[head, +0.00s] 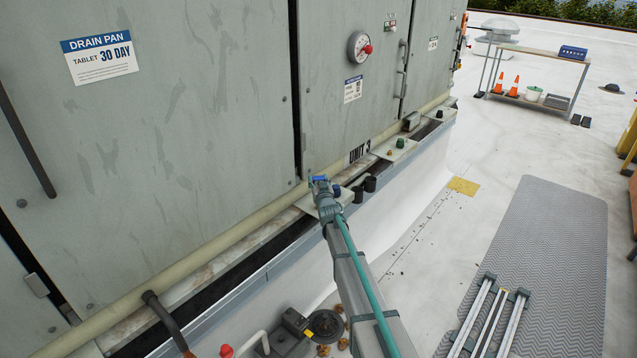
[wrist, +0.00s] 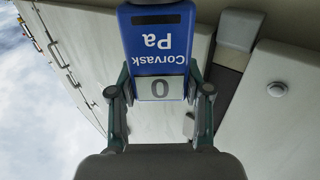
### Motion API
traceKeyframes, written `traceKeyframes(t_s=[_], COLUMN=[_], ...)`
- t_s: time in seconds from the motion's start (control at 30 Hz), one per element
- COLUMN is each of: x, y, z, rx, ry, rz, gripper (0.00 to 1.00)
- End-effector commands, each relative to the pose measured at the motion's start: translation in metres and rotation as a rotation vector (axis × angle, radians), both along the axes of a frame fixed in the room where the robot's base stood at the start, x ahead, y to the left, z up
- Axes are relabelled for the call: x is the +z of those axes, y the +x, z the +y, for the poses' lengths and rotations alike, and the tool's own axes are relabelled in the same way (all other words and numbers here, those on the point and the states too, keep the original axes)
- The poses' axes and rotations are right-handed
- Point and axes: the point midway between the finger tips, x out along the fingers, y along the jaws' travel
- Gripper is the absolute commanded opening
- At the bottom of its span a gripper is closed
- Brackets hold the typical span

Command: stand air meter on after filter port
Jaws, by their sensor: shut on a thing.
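In the head view, the meter's blue top (head: 319,179) shows small at the end of my arm, over or beside a pale ledge plate (head: 310,205) with a dark blue knob (head: 337,190). I cannot tell whether the meter touches the plate. Another plate with a green-capped fitting (head: 400,143) lies farther along the ledge. No label shows which is the after filter port.
The grey unit wall (head: 230,110) rises close behind the ledge, with a round gauge (head: 358,46) on it. Dark short cylinders (head: 370,184) stand just right of my gripper. A pipe (head: 260,216) runs along the wall's foot. The roof right of the ledge is mostly open.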

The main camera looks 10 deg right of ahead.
Motion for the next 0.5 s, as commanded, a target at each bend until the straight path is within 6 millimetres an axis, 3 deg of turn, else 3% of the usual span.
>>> traceKeyframes(t_s=[0.5], x=[-0.0057], y=[0.0], z=[0.0], rx=[0.0], ry=[0.0], rz=[-0.001], gripper=[0.0])
